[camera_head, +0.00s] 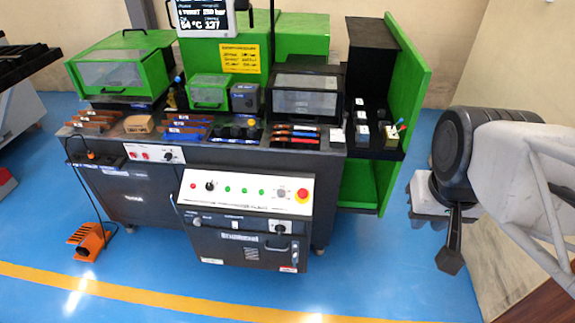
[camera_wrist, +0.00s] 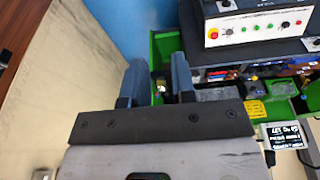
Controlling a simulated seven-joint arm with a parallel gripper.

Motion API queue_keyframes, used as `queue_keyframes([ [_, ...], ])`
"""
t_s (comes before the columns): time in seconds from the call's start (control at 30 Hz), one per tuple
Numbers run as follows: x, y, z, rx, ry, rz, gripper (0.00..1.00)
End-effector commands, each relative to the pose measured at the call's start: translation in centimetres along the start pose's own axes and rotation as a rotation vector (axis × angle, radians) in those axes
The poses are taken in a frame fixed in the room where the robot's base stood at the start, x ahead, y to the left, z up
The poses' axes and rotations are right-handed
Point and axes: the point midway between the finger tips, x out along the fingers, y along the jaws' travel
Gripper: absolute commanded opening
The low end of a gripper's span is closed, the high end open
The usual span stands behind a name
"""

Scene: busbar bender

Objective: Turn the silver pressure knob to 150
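The control panel (camera_head: 245,190) is a white sloped plate on the front of the bender, with a red button, a black knob (camera_head: 210,186), green lights and a red emergency stop (camera_head: 302,196). A small greyish knob (camera_head: 280,191) sits left of the emergency stop. More small knobs are on the dark box below; which one is the silver pressure knob, and its setting, I cannot tell. My gripper (camera_head: 450,262) hangs right of the machine, well apart from the panel. In the wrist view my gripper (camera_wrist: 157,78) is open and empty, and the panel (camera_wrist: 255,28) appears upside down.
A display (camera_head: 203,17) at the top is partly legible. A green side wall (camera_head: 408,110) stands between my arm and the bench. Copper bars (camera_head: 187,127) and tools lie on the bench top. An orange foot pedal (camera_head: 89,240) is on the blue floor, which is clear before the machine.

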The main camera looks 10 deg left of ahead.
Motion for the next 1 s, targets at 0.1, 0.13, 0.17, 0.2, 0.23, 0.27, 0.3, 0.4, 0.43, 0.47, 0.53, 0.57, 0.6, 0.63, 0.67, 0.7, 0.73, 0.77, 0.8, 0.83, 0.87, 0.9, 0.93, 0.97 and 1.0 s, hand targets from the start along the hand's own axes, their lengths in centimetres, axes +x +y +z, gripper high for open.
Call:
queue_keyframes([
  [0.1, 0.3, -0.1, -1.0, 0.005, 0.0, 0.007, 0.43],
  [0.13, 0.4, -0.2, -1.4, 0.006, 0.0, 0.01, 0.47],
  [0.17, 0.6, -0.2, -1.8, 0.008, 0.0, 0.013, 0.52],
  [0.2, 0.7, -0.3, -2.5, 0.013, 0.002, 0.017, 0.58],
  [0.23, 0.9, -0.4, -3.1, 0.016, 0.003, 0.021, 0.61],
  [0.27, 1.2, -0.5, -3.8, 0.019, 0.004, 0.026, 0.61],
  [0.3, 1.5, -0.7, -4.7, 0.024, 0.006, 0.033, 0.61],
  [0.4, 2.6, -1.2, -7.5, 0.038, 0.014, 0.049, 0.61],
  [0.43, 3.0, -1.5, -8.3, 0.042, 0.017, 0.054, 0.61],
  [0.47, 3.4, -1.7, -9.2, 0.047, 0.02, 0.059, 0.61],
  [0.53, 4.5, -2.4, -11.3, 0.055, 0.028, 0.069, 0.61],
  [0.57, 5.0, -2.6, -12.2, 0.059, 0.031, 0.074, 0.61],
  [0.6, 5.7, -3.0, -13.3, 0.065, 0.037, 0.079, 0.61],
  [0.63, 6.2, -3.4, -14.2, 0.068, 0.04, 0.082, 0.61],
  [0.67, 6.8, -3.8, -15.0, 0.07, 0.044, 0.086, 0.61],
  [0.7, 7.5, -4.2, -16.2, 0.076, 0.051, 0.09, 0.61],
  [0.73, 8.2, -4.6, -16.9, 0.079, 0.053, 0.093, 0.61],
  [0.77, 8.8, -5.1, -17.8, 0.08, 0.06, 0.095, 0.61],
  [0.8, 9.8, -5.7, -18.8, 0.085, 0.063, 0.098, 0.61],
  [0.83, 10.3, -6.1, -19.6, 0.088, 0.069, 0.099, 0.61],
  [0.87, 11.1, -6.5, -20.3, 0.09, 0.073, 0.101, 0.61],
  [0.9, 12.0, -7.2, -21.3, 0.093, 0.078, 0.102, 0.61],
  [0.93, 12.8, -7.7, -22.0, 0.095, 0.083, 0.103, 0.61],
  [0.97, 13.6, -8.2, -22.7, 0.097, 0.086, 0.104, 0.61],
  [1.0, 14.6, -8.9, -23.6, 0.1, 0.093, 0.104, 0.61],
])
